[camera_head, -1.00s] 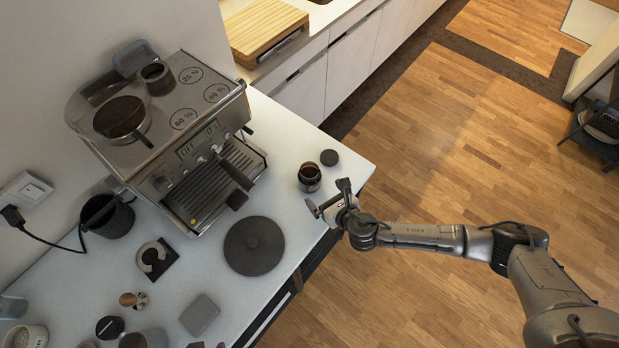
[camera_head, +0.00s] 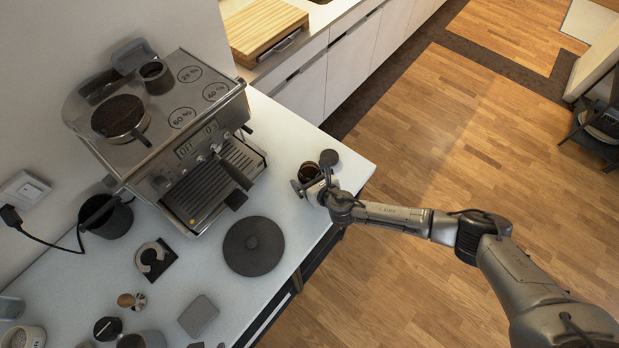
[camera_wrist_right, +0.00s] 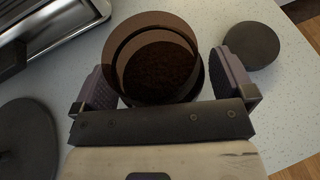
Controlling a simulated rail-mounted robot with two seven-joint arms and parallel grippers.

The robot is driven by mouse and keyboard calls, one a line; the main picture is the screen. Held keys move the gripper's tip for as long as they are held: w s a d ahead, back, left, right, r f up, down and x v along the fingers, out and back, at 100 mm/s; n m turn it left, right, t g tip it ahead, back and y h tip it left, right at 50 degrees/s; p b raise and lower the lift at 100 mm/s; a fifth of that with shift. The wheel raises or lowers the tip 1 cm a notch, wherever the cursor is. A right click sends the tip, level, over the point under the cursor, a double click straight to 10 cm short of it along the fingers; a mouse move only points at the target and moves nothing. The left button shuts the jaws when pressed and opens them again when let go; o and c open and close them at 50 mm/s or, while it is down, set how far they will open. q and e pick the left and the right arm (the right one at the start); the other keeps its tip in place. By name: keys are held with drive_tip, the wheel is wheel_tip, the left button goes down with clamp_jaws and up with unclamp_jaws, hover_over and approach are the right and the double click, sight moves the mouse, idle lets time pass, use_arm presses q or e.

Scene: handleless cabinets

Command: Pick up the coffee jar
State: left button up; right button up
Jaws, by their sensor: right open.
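The coffee jar (camera_head: 309,171) is a small brown glass jar without its lid on the white counter, near the counter's right end. In the right wrist view the jar (camera_wrist_right: 156,62) shows dark ground coffee inside. My right gripper (camera_head: 309,187) is open, with one finger on each side of the jar. In the right wrist view a gap shows between the right finger and the jar; the left finger lies close to the glass, and I cannot tell if it touches. The arm partly hides the jar in the head view. My left gripper is not in view.
A dark round lid (camera_head: 329,158) lies just beside the jar. A steel espresso machine (camera_head: 170,140) stands to the left. A dark round disc with a knob (camera_head: 253,246) lies nearer on the counter (camera_head: 285,130). Several small items are at the lower left.

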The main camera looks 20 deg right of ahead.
drive_tip(key=shift+c, duration=0.4)
drive_tip(key=c, duration=1)
drive_tip(key=shift+c, duration=0.2)
